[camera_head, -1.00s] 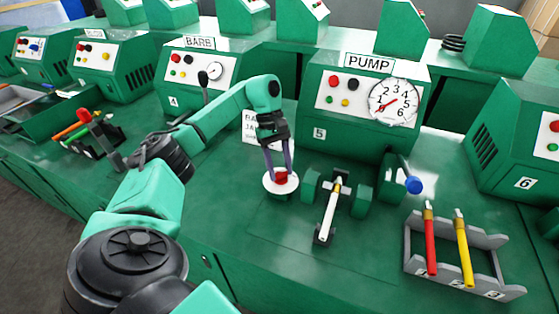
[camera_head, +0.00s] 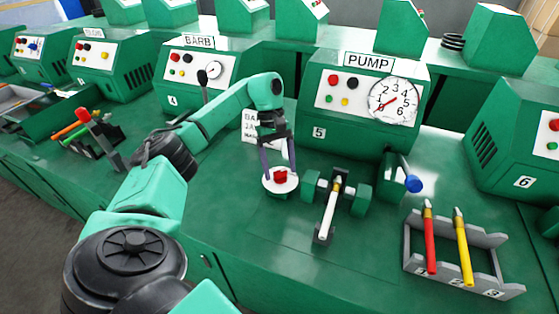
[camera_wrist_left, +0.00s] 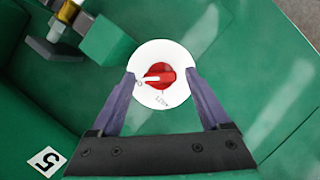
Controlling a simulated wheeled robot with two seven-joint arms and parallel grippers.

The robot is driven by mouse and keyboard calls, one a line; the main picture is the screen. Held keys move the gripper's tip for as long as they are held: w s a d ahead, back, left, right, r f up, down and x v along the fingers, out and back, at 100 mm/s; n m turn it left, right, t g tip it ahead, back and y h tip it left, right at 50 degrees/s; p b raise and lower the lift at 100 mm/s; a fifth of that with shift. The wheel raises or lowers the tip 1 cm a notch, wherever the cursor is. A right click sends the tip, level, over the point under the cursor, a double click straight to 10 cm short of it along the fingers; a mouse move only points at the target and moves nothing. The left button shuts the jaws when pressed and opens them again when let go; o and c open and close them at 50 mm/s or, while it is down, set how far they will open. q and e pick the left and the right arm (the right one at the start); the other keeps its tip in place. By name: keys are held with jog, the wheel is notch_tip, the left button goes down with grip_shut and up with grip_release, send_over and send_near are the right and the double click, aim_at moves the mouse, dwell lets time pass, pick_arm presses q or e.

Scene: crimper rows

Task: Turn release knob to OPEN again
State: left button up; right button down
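The red release knob (camera_head: 281,175) sits on a round white dial (camera_head: 268,186) on the green bench, left of the clamp fixture. In the left wrist view the knob (camera_wrist_left: 161,76) has a white pointer mark toward the left, near a small label at the dial's left edge, partly by the finger. Another label at the dial's lower edge is too small to read surely. My left gripper (camera_head: 279,168) is open around the knob, one finger on each side. The left wrist view shows gaps between both fingers (camera_wrist_left: 160,76) and the knob. My right gripper is out of view.
Right of the dial, a crimper fixture (camera_head: 360,199) holds a white-handled bar (camera_head: 330,213). A blue-knobbed lever (camera_head: 413,185) stands beside it. A grey rack (camera_head: 486,285) holds red and yellow tools. The PUMP panel with its gauge (camera_head: 393,101) rises behind.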

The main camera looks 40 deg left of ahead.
pick_arm(q)
jog(key=shift+r, duration=0.1)
jog(key=v, duration=0.4)
jog(key=shift+w+a+r, duration=0.1)
jog(key=shift+w+r, duration=0.05)
jog(key=shift+r, duration=0.2)
jog(key=p+v, duration=0.5)
jog(key=v, duration=0.4)
jog(key=shift+a+r+p, duration=0.2)
jog(key=shift+r+p, duration=0.1)
